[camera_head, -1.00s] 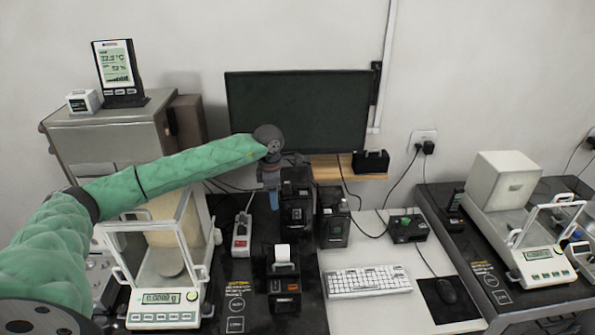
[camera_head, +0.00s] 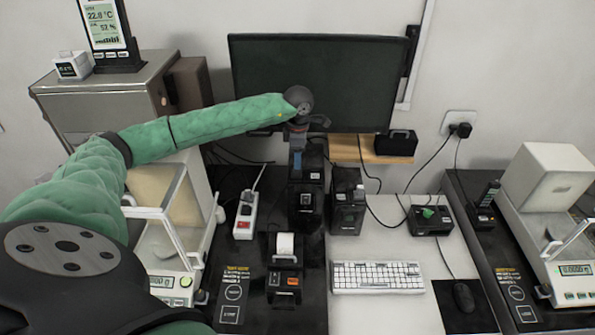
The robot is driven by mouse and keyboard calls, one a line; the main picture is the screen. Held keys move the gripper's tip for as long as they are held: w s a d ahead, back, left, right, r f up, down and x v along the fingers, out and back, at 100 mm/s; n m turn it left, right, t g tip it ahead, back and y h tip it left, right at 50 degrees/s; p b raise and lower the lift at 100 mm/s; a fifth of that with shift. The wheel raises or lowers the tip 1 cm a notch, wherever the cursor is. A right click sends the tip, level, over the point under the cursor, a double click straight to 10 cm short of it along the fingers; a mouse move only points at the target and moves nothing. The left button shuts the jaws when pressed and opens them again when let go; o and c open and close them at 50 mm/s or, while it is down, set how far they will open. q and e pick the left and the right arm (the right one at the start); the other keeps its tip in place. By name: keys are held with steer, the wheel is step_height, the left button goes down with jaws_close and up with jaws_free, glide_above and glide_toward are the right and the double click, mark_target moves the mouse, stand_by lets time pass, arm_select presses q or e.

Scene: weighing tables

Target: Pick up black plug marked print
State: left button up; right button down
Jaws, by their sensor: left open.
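A black plug (camera_head: 463,130) sits in the white wall socket (camera_head: 457,119) at the right, with black cables hanging down from it. I cannot read any mark on it, so I cannot tell whether it is the one marked print. My left gripper (camera_head: 297,158) hangs pointing down over the back of the black table, in front of the monitor and by a black box-shaped device. It is well to the left of the wall socket. Its jaws are small and partly lost against the dark devices; nothing shows held in them. My right gripper is not in view.
A white power strip (camera_head: 245,214) with a red switch lies on the dark table. Black printers (camera_head: 285,279) and devices stand beside it. A keyboard (camera_head: 377,276) and mouse (camera_head: 464,297) lie at the front. Balances stand left and right. The monitor (camera_head: 318,82) is behind.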

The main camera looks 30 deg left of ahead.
arm_select(q)
steer(key=shift+s+a+f, duration=0.1)
steer(key=shift+s+f, duration=0.05)
steer(key=shift+f, duration=1.9)
steer(key=c, duration=0.9)
steer(key=shift+r, duration=0.1)
